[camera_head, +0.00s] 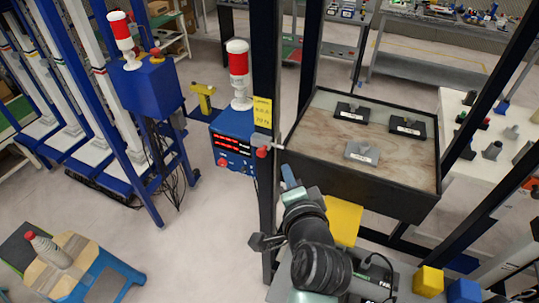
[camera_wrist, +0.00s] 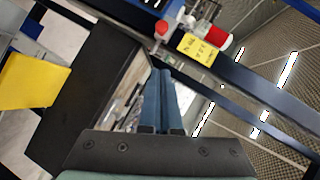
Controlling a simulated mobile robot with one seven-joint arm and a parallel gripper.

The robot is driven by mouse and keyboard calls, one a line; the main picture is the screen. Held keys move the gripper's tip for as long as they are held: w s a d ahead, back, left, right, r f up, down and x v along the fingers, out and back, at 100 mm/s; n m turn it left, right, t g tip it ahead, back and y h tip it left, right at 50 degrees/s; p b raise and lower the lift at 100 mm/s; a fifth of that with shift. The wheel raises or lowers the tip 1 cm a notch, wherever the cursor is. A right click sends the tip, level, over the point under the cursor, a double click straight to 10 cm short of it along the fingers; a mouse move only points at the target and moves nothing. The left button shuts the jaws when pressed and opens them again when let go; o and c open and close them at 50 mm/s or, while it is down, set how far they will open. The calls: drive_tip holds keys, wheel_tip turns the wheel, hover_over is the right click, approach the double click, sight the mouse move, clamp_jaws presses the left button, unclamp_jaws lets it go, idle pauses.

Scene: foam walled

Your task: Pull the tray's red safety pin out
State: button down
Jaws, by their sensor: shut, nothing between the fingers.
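The tray (camera_head: 362,187) is a dark walled box with a brown speckled floor, held between dark posts right of centre. The red safety pin (camera_head: 262,152) shows as a small red knob by a pale bracket on the post at the tray's left corner. In the wrist view the red knob (camera_wrist: 162,27) appears beyond my fingertips, apart from them. My gripper (camera_head: 288,172) has blue fingers and is just right of and below the knob in the head view. In the wrist view my gripper (camera_wrist: 161,72) has its fingers together, holding nothing. The pin's shaft is hidden.
A yellow label (camera_head: 262,109) is on the post above the knob. A blue box (camera_head: 232,135) with a red-white beacon (camera_head: 239,70) stands behind left. Open floor lies at left.

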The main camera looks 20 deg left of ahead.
drive_tip(key=p, duration=0.2)
approach(267, 148)
drive_tip(key=w+d, duration=0.1)
drive_tip(key=w, duration=0.2)
drive_tip(key=shift+w+a+f+p, duration=0.15)
drive_tip(key=shift+a+f+p, duration=0.15)
drive_tip(key=shift+a, duration=0.5)
drive_tip(key=shift+w+a+f+p, duration=0.15)
drive_tip(key=shift+a+f+p, duration=0.15)
drive_tip(key=shift+a, duration=0.45)
